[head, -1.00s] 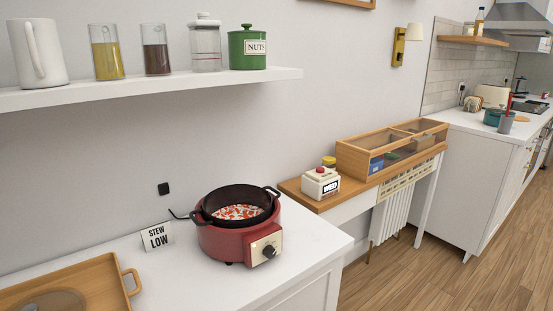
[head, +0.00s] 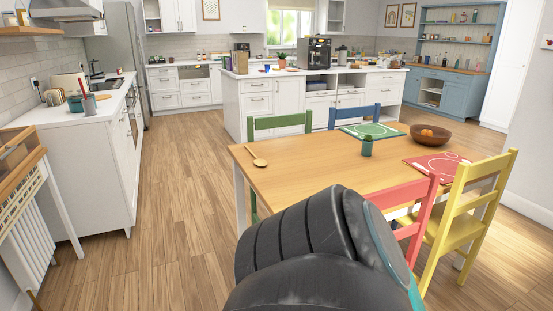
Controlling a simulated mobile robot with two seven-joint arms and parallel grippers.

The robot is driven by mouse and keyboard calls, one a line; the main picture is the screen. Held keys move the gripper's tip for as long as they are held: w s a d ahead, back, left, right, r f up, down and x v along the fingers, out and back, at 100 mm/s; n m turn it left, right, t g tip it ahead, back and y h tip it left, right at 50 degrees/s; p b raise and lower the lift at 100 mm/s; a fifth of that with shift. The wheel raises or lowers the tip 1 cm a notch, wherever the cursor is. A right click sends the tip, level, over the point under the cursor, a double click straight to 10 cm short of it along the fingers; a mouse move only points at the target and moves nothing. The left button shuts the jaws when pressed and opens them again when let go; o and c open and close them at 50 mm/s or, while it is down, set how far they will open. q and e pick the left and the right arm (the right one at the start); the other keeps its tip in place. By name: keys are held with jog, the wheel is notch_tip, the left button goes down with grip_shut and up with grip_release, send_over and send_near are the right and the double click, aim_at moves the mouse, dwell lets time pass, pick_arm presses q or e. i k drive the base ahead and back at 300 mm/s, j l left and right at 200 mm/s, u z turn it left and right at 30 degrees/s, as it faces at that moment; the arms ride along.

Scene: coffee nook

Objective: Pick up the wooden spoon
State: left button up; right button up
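The wooden spoon (head: 256,157) lies on the left part of the wooden dining table (head: 300,175), near its left edge, in the head view. Its round bowl end points toward me and its thin handle points away to the upper left. Nothing touches it. A large dark link of my own arm fills the bottom middle of the view, in front of the table's near edge. Neither gripper shows in the view.
A green cup (head: 367,147), a green placemat (head: 372,131), a red placemat (head: 440,164) and a brown bowl (head: 430,135) are on the table. Green (head: 279,123), blue (head: 354,114), red (head: 408,212) and yellow (head: 468,205) chairs surround it. Wooden floor (head: 180,200) is clear left of the table.

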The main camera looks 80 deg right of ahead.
aim_at(258, 161)
jog(key=z, duration=2.45)
jog(key=j+u, duration=0.15)
jog(key=u, duration=2.4)
jog(key=j+z, duration=0.1)
jog(key=z, duration=2.45)
